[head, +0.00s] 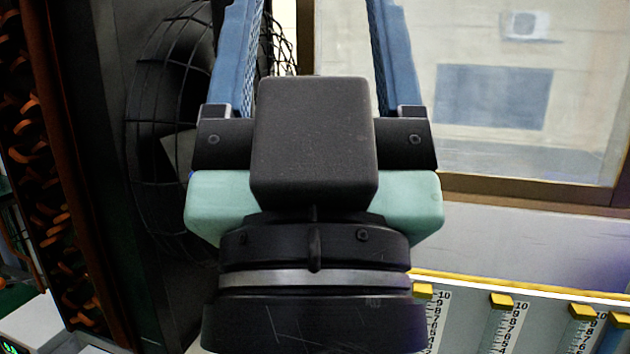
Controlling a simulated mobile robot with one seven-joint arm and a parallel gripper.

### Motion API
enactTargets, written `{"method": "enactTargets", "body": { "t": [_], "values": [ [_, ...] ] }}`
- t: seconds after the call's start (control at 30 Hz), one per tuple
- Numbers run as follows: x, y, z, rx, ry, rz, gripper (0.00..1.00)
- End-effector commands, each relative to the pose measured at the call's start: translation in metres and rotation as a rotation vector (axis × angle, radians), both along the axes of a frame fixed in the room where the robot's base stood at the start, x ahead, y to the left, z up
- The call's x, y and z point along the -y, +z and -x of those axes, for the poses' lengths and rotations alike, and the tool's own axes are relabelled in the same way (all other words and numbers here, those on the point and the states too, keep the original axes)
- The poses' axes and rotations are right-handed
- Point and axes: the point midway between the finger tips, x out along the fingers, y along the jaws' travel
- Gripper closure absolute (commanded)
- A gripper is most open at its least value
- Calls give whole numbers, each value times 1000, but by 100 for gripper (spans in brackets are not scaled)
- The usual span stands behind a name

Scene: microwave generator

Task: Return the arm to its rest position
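My gripper (312,30) fills the middle of the head view, seen from behind. It has a black and teal body and two blue fingers pointing up the picture. The fingers stand wide apart, and I see nothing held between their visible parts. Their tips are cut off by the top edge. A microwave is not recognisable in this view.
A black round fan with a wire guard (165,130) is close on the left, partly behind my gripper. A framed window (590,120) is at the right. Below it is a panel of scales with yellow sliders (502,301). Orange coils (50,200) line the far left.

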Motion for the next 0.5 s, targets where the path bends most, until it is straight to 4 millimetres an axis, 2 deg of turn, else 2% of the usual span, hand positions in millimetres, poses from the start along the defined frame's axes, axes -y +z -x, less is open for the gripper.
{"method": "enactTargets", "body": {
  "t": [0.03, 0.5],
  "values": [
    [0, 26, 0, 0, 0, 0, 29],
    [0, 169, -1, -2, 1, 1, 29]
  ]
}}
